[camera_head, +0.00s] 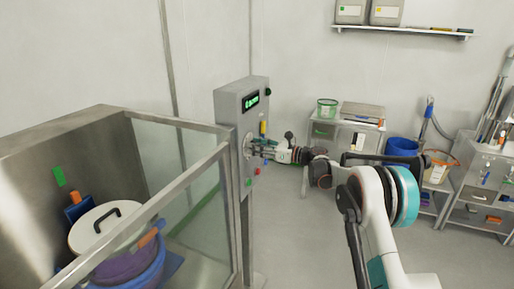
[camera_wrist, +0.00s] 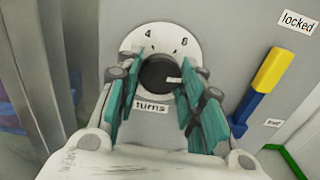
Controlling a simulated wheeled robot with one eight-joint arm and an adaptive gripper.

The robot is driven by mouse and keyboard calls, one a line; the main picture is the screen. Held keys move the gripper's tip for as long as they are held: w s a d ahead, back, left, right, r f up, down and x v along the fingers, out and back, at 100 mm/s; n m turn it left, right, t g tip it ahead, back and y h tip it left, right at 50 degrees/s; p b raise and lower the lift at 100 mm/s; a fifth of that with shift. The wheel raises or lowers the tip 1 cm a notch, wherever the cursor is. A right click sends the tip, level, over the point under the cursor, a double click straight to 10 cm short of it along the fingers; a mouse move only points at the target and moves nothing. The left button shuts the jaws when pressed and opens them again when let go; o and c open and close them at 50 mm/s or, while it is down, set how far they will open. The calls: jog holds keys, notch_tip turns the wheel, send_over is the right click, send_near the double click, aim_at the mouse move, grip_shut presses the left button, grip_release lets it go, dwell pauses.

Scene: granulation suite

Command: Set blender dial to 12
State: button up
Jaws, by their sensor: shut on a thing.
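The blender dial is a black round knob (camera_wrist: 157,76) on a white numbered plate (camera_wrist: 135,42), with a "turns" label (camera_wrist: 150,107) below it, in the wrist view. The numbers 4 and 8 show at the top of the plate; the rest is hidden by my fingers. A small white mark on the knob points to the right. My gripper (camera_wrist: 155,88) has its teal fingers on both sides of the knob and is shut on it. In the head view my gripper (camera_head: 257,149) reaches the front of the grey control box (camera_head: 227,105), which has a lit green display (camera_head: 250,101).
A yellow and blue lever (camera_wrist: 263,85) near a "locked" label (camera_wrist: 298,21) is right of the dial. A glass-panelled guard (camera_head: 190,165) stands left of the box, around a lidded tub (camera_head: 92,238). Shelving (camera_head: 345,140) and a blue bin (camera_head: 401,147) stand behind my arm.

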jog(key=shift+f+m, duration=0.15)
jog(key=shift+m, duration=0.45)
jog(key=o, duration=1.1)
jog(key=shift+d, duration=0.15)
jog(key=v, duration=1.2)
